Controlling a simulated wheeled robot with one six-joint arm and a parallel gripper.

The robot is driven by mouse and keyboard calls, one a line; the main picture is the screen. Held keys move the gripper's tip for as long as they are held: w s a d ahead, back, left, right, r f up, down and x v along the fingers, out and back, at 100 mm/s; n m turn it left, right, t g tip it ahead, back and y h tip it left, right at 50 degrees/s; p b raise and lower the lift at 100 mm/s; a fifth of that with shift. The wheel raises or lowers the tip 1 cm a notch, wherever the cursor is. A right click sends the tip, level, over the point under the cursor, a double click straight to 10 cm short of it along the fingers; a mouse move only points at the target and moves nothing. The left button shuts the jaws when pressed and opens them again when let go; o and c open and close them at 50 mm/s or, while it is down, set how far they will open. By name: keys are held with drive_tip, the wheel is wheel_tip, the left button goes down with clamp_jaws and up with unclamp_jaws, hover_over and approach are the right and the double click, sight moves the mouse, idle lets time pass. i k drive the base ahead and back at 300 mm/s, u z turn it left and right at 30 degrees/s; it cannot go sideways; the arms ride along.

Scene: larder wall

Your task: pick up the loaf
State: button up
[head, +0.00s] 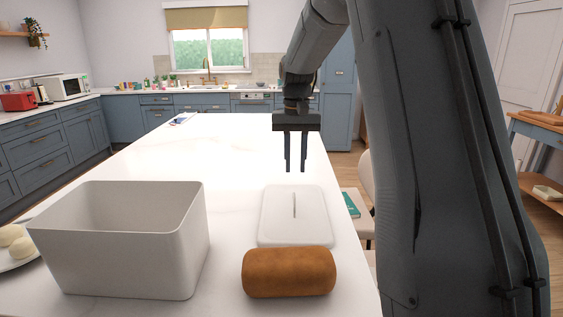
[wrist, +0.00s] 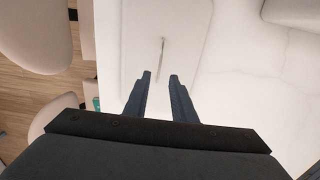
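The loaf (head: 289,272) is brown and roughly cylindrical. It lies on its side at the front of the white island top, in the head view, touching or very close to the near edge of a white lid. The loaf does not show in the wrist view. My gripper (head: 295,168) hangs pointing down above the island, beyond the loaf and over the far part of the lid. Its two fingers (wrist: 160,76) are apart with nothing between them. In the wrist view they are above the white lid (wrist: 150,45) with its thin slot or handle.
An open white bin (head: 125,262) stands left of the loaf, with a plate of pale round items (head: 12,240) at the far left. The white lid (head: 268,222) lies behind the loaf. The island top (head: 190,160) is mostly clear farther back. Chairs (head: 357,205) stand along its right edge.

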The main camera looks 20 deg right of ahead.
sight(306, 270)
drive_tip(key=z, duration=0.05)
drive_tip(key=k, duration=1)
drive_tip(key=u, duration=0.05)
